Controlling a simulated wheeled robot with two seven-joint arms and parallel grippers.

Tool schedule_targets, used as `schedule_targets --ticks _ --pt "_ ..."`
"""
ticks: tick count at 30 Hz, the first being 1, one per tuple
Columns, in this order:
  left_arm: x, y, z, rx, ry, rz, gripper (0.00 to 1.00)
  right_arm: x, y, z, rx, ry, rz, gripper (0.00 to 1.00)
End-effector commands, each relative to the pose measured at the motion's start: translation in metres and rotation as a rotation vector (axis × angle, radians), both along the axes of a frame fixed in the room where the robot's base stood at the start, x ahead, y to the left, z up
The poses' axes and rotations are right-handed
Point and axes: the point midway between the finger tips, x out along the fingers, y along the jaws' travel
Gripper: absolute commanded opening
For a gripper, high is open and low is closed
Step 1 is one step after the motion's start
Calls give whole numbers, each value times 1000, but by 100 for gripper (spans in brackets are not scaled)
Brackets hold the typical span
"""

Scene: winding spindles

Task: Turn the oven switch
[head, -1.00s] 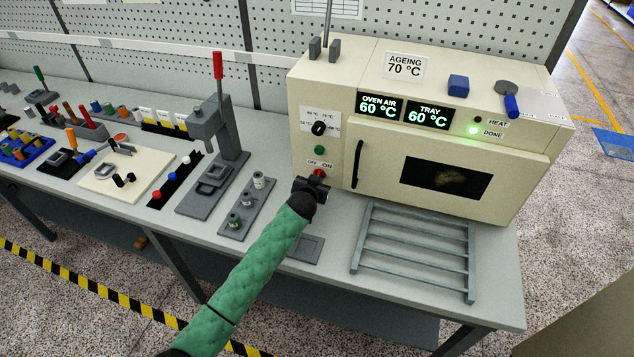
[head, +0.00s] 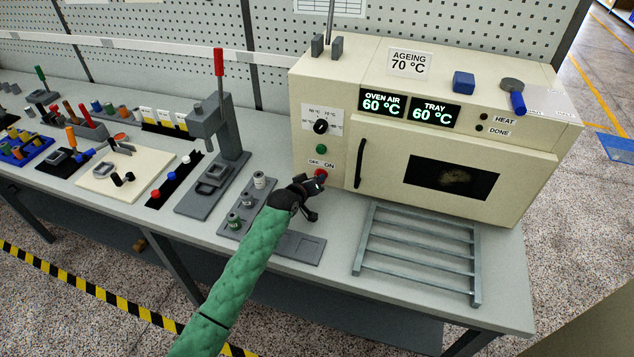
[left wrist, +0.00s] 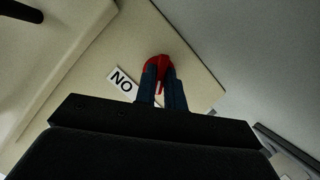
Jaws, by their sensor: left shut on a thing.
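The cream oven (head: 335,110) stands at the right of the bench. Its red switch (head: 320,173) is low on the front, beside the OFF and ON labels. My left gripper (head: 316,185) is at the switch. In the left wrist view the two dark fingers (left wrist: 161,88) are shut on the red switch (left wrist: 162,66), one on each side. The ON label (left wrist: 122,84) shows upside down beside it. The displays (head: 408,107) read oven air 60 °C and tray 60 °C. The HEAT and DONE lamps (head: 481,122) are dark. My right gripper is not in view.
A black dial (head: 321,127) and a green button (head: 321,149) sit above the switch. The oven door handle (head: 360,163) is just right. A grey rack (head: 420,252) lies in front of the oven. A spindle tray (head: 233,222) and a lever press (head: 219,130) stand left.

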Motion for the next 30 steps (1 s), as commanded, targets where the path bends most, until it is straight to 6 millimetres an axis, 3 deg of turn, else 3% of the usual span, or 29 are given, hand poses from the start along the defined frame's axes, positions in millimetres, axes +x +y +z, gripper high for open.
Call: schedule_targets --ticks 5,18,19,21,30 --pt "0 1 0 -29 8 0 0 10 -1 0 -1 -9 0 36" --pt "1 1 1 -37 10 1 0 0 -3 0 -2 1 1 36" --pt "1 1 1 -37 10 1 17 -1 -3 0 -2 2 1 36" --pt "1 1 1 -36 10 0 30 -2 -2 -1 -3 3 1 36" --pt "0 1 0 -35 11 0 33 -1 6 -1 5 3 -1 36"
